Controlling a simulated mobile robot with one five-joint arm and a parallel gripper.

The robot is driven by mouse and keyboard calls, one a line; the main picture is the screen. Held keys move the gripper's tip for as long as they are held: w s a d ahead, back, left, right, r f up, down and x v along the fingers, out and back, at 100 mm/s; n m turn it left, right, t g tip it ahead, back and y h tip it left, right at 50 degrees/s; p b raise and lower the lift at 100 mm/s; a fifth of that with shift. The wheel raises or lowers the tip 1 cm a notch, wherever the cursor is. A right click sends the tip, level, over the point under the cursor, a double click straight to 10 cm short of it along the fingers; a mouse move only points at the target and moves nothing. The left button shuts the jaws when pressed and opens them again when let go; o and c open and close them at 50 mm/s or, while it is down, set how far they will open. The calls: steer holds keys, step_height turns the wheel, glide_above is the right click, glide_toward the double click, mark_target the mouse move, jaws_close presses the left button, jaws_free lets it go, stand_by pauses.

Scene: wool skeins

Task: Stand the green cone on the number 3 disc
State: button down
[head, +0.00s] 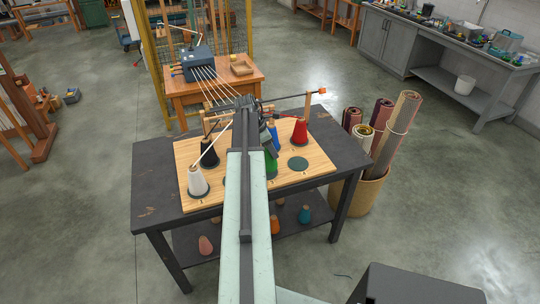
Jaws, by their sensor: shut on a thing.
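The green cone (271,169) shows only in part, just right of my arm on the wooden board (315,170). My gripper (268,153) is over it and shut on it; the arm hides much of the cone and the jaws. I cannot tell whether the cone's base touches the board. A bare dark green disc (298,163) lies just right of the cone. Another disc (228,182) shows partly at the arm's left edge. The disc numbers are too small to read surely, so I cannot tell which is number 3.
A white cone (198,183) and a black cone (208,152) stand on the board's left. A blue cone (273,137) and a red cone (299,133) stand behind the green one. Yarn strands run from a dark box (196,64). Rolled textiles (398,125) stand right of the table.

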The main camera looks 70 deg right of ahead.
steer(key=shift+w+d+f, duration=0.1)
steer(key=shift+w+d, duration=0.35)
steer(key=shift+w, duration=0.1)
step_height(320, 180, down, 4)
steer(key=b, duration=0.4)
steer(key=shift+a, duration=0.1)
steer(key=shift+r, duration=0.25)
steer(key=c, duration=1.1)
jaws_free()
steer(key=shift+f, duration=0.15)
steer(key=o, duration=0.4)
steer(key=shift+o, duration=0.2)
